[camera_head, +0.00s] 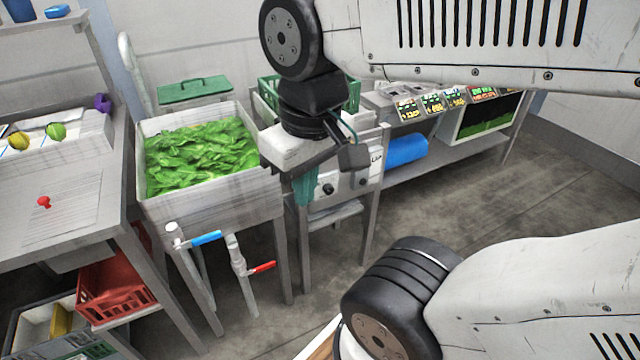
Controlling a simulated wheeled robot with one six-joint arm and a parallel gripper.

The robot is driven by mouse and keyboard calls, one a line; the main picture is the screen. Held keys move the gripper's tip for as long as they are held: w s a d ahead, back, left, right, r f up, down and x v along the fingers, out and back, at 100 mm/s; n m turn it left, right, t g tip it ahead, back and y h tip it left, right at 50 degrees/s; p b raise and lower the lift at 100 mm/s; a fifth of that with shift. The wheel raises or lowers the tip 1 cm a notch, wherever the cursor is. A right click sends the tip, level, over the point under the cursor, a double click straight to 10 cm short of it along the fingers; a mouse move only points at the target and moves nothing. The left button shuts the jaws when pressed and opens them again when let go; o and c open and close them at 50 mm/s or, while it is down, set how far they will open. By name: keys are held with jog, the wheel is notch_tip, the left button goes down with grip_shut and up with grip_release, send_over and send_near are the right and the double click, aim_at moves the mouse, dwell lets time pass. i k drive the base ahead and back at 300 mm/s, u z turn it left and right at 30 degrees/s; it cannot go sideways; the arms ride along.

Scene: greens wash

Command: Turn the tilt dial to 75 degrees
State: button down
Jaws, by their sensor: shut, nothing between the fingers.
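A pale front panel (352,172) stands right of the sink of greens. It carries small dark round knobs: one (328,189) at the lower left and another (362,183) to its right. I cannot tell which is the tilt dial, and no scale or angle mark is readable. My gripper (354,158) hangs in front of the panel's upper part and hides some of it. Its fingers look closed with nothing held, near but above the knobs. I cannot tell whether it touches the panel.
The grey sink (215,205) full of leafy greens stands left, with blue (206,238) and red (263,268) valve levers below. A green crate (268,92) is behind my wrist. A blue roll (405,150) lies right. The floor at right is clear.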

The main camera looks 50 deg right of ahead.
aim_at(328, 189)
jog(key=u, duration=1.1)
jog(key=k, duration=0.7)
jog(key=z, duration=1.15)
